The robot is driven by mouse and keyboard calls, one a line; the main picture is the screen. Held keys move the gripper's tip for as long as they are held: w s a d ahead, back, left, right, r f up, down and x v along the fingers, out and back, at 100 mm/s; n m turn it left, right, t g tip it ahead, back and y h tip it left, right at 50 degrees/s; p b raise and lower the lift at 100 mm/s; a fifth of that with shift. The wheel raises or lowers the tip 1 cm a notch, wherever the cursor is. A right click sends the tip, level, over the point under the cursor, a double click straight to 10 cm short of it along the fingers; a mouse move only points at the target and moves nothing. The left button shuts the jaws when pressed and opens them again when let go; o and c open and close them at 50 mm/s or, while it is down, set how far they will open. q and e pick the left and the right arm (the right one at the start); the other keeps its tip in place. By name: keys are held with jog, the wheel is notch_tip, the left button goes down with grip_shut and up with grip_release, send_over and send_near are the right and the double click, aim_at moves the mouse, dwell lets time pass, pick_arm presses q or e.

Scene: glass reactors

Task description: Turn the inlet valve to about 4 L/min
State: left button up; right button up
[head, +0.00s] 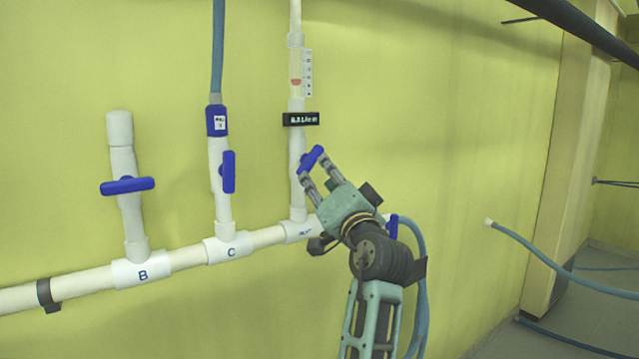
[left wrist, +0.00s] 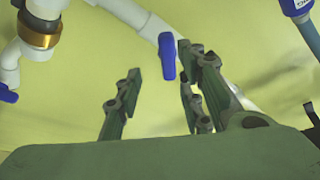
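The inlet valve's blue handle (head: 311,159) sits tilted on the white vertical pipe in the head view, its right end higher. My left gripper (head: 313,169) is at this handle, with its fingers apart. In the left wrist view the handle (left wrist: 167,58) shows between the open fingertips (left wrist: 158,60); I cannot tell whether they touch it. Above the valve is a flow meter (head: 296,72) with a red float near the lower part of its scale. A black display (head: 301,119) below it shows a small reading in L/min; its digits are hard to read. My right gripper is not in view.
Left of the inlet, pipes B (head: 143,274) and C (head: 228,248) carry blue-handled valves (head: 127,186) (head: 229,172). Another blue handle (head: 392,227) and a blue hose (head: 420,270) are right of my wrist.

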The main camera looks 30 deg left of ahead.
aim_at(313, 163)
pick_arm(q)
jog(key=shift+w+a+r+p, duration=0.2)
jog(key=shift+a+r+p, duration=0.3)
jog(key=shift+a+r, duration=0.1)
jog(key=shift+w+a+r+p, duration=0.15)
jog(key=shift+a+r+p, duration=0.35)
jog(key=shift+a, duration=0.05)
jog(key=x, duration=0.2)
jog(key=p+x, duration=0.1)
jog(key=x, duration=0.1)
jog(key=shift+f, duration=0.25)
jog(key=shift+w+a+p, duration=0.3)
jog(key=shift+p, duration=0.05)
